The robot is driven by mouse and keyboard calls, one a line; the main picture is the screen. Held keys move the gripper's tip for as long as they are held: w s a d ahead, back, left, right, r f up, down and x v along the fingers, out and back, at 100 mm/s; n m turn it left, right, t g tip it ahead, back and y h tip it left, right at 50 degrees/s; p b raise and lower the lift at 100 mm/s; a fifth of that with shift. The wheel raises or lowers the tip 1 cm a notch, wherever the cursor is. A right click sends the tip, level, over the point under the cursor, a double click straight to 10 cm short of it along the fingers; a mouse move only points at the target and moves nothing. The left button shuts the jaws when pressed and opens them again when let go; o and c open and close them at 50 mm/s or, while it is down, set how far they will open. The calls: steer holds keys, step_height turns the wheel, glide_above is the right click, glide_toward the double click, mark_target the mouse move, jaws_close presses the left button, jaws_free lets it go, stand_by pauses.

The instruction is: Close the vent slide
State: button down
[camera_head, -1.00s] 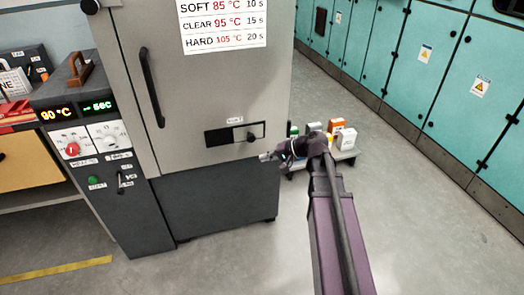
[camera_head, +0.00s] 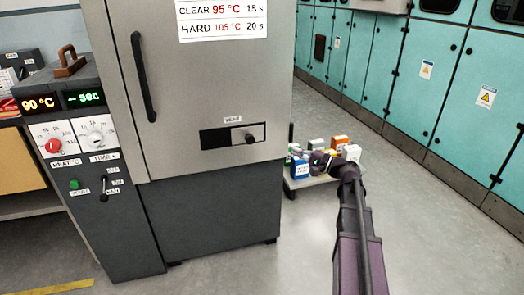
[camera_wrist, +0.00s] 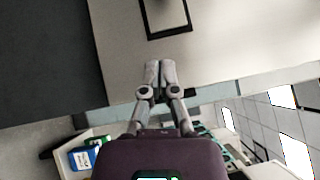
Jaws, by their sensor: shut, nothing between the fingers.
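The vent slide (camera_head: 243,132) is a grey plate with a dark round knob (camera_head: 250,139), set in a black-framed slot low on the grey cabinet door. The plate covers the right part of the slot, and the left part shows as a dark opening (camera_head: 214,139). My gripper (camera_head: 297,152) is to the right of the slot, apart from the knob and beyond the cabinet's right edge in the picture. In the wrist view my gripper (camera_wrist: 160,66) has its fingertips together and empty. Part of the slot frame (camera_wrist: 166,34) shows above them; the knob is not visible there.
A low stand (camera_head: 312,182) with several coloured boxes is behind my gripper, right of the cabinet. The door handle (camera_head: 143,78) is up and left of the slot. Teal lockers (camera_head: 430,85) line the right side. Floor in front is clear.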

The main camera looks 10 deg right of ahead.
steer(key=shift+d, duration=0.25)
steer(key=shift+w+a, duration=0.1)
steer(key=shift+a, duration=0.05)
steer(key=p, duration=0.2)
glide_toward(258, 135)
steer(key=x, duration=0.4)
steer(key=shift+w+a, duration=0.15)
steer(key=shift+s+a+r, duration=0.15)
steer(key=shift+a, duration=0.8)
steer(key=shift+s+a+r, duration=0.1)
steer(key=shift+s+a, duration=0.05)
steer(key=shift+a, duration=0.75)
